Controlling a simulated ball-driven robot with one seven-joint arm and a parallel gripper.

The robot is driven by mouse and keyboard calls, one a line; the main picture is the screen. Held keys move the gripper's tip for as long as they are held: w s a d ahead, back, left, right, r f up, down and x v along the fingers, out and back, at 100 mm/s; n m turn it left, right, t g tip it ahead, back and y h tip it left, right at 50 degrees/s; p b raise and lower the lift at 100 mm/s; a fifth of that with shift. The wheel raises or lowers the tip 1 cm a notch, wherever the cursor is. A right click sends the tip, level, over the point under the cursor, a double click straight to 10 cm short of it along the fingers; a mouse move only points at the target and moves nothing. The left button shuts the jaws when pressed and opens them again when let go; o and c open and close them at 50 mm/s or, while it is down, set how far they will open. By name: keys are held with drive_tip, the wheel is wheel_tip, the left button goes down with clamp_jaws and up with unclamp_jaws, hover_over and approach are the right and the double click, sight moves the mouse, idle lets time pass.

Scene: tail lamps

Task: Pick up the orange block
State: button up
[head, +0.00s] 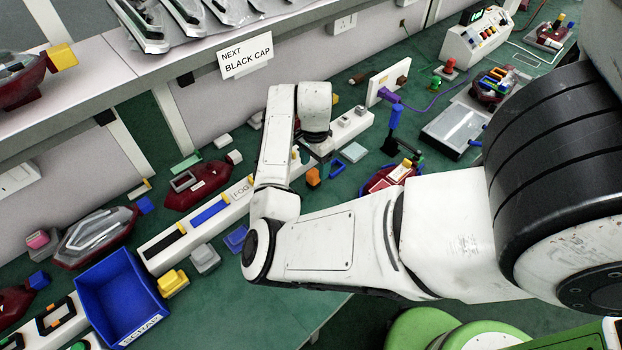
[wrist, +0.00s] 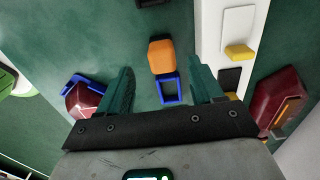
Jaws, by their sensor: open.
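The orange block (wrist: 161,56) lies on the green surface in the wrist view, ahead of and roughly centred between my fingers. It also shows in the head view (head: 313,177), just below the end of my arm. My gripper (wrist: 161,72) is open, with one green finger on each side and nothing between them that I can see held. The block looks apart from both fingers; the height gap is hard to judge. In the head view my fingers are mostly hidden by my own wrist.
A blue open frame (wrist: 170,91) sits right beside the block, between my fingers. A white rail (wrist: 215,40) with a yellow-tipped piece runs close on the right. Red lamp housings lie left (wrist: 84,100) and right (wrist: 280,100). A blue bin (head: 118,300) stands at lower left.

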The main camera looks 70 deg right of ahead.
sight(313, 172)
drive_tip(key=shift+w+f+p, duration=0.15)
drive_tip(key=shift+f+p, duration=0.2)
drive_tip(key=shift+f, duration=2.4)
drive_tip(key=c, duration=1.1)
